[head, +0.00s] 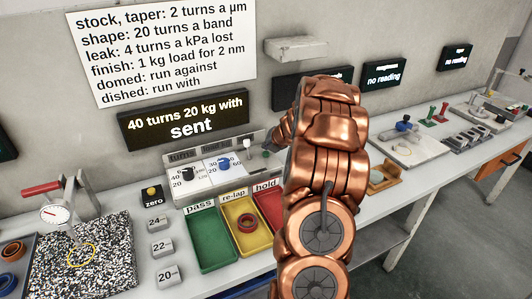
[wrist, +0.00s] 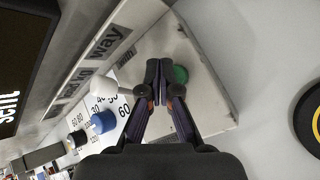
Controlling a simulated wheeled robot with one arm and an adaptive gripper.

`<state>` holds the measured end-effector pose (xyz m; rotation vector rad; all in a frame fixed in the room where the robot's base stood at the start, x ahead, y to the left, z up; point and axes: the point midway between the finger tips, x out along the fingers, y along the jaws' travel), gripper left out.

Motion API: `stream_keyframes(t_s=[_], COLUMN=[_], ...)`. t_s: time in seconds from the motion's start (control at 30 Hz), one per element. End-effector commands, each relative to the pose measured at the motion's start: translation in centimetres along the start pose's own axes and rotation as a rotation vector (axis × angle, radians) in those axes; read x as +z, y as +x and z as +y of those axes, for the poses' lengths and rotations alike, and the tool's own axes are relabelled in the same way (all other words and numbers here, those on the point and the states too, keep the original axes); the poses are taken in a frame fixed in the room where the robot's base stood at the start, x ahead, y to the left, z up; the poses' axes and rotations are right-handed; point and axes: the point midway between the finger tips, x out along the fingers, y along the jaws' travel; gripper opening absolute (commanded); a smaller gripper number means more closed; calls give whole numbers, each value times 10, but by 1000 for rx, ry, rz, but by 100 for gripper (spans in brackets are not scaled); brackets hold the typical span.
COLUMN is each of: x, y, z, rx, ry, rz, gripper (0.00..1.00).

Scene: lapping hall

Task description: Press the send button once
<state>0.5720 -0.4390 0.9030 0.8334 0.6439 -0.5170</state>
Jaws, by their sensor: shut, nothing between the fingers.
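The control box (head: 222,172) stands against the wall with dials and a white-tipped lever on it. In the wrist view a round green button (wrist: 180,75) sits on its pale panel (wrist: 205,95); any send label is hidden. My gripper (wrist: 159,72) is shut and empty, its fingertips over the panel right beside the green button and partly overlapping it in view. Whether they touch it I cannot tell. The display (head: 185,120) above reads "40 turns 20 kg with" and "sent".
A blue dial (wrist: 102,122) and a white lever knob (wrist: 106,85) are close by. Green (head: 212,252), yellow and red trays lie in front of the box. A yellow zero button (head: 152,192) and weight blocks stand left. A dark round object (wrist: 308,118) is at the wrist view's right edge.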

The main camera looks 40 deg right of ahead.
Motion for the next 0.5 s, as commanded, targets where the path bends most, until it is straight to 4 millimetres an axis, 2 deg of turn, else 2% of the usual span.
stream_keyframes(t_s=[0.5], x=[14], y=[-19], z=[13], rx=[-1], ry=[1], rz=[0], gripper=[0])
